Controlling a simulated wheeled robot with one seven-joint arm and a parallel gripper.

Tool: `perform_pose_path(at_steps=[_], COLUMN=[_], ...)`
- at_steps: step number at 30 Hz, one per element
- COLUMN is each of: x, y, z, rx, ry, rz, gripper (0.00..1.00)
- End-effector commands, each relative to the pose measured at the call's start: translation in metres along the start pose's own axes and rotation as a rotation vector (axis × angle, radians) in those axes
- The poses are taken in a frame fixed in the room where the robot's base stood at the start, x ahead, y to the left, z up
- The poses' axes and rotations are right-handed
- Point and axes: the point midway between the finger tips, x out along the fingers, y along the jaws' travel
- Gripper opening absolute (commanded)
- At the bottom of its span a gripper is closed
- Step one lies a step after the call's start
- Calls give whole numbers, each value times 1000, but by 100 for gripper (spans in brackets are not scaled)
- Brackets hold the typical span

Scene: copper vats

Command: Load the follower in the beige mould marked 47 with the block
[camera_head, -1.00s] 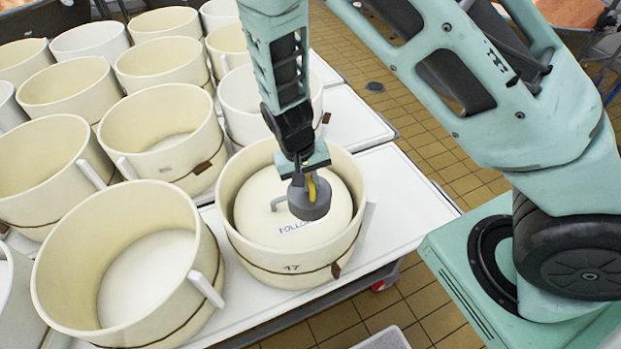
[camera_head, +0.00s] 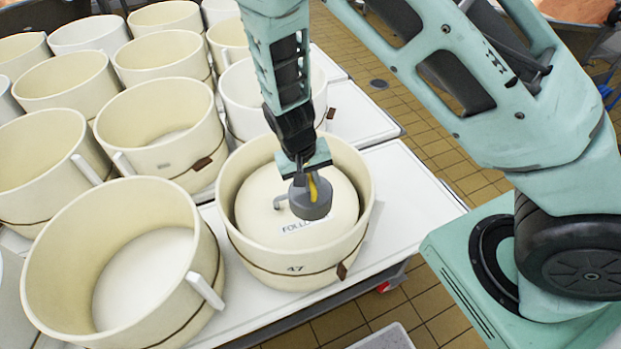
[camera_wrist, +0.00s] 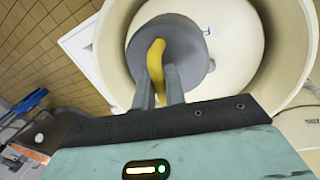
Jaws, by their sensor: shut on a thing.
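The beige mould marked 47 (camera_head: 290,275) stands on a white table. The follower (camera_head: 262,200), a cream round lid with a small grey handle and a label, sits inside it. The grey block (camera_head: 310,203) has a yellow handle. My gripper (camera_head: 312,178) is shut on that handle and holds the block over the right part of the follower, within the mould's rim. In the wrist view the fingers (camera_wrist: 158,88) close around the yellow handle, with the block (camera_wrist: 185,65) beyond. I cannot tell whether the block touches the follower.
An empty beige mould (camera_head: 110,255) stands close on the left. Several more beige and white moulds fill the table behind. The white tabletop (camera_head: 410,190) is bare to the right. A grey tray (camera_head: 385,338) is at the bottom edge.

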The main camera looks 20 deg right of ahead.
Motion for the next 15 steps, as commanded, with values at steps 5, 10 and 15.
perform_pose_path(at_steps=[5, 10, 15], x=[16, 29, 42], y=[-3, -6, -8], z=[-1, -1, -1], rx=[1, 1, 1], ry=[1, 2, 2], rz=[-1, -1, -1], gripper=[0, 0, 0])
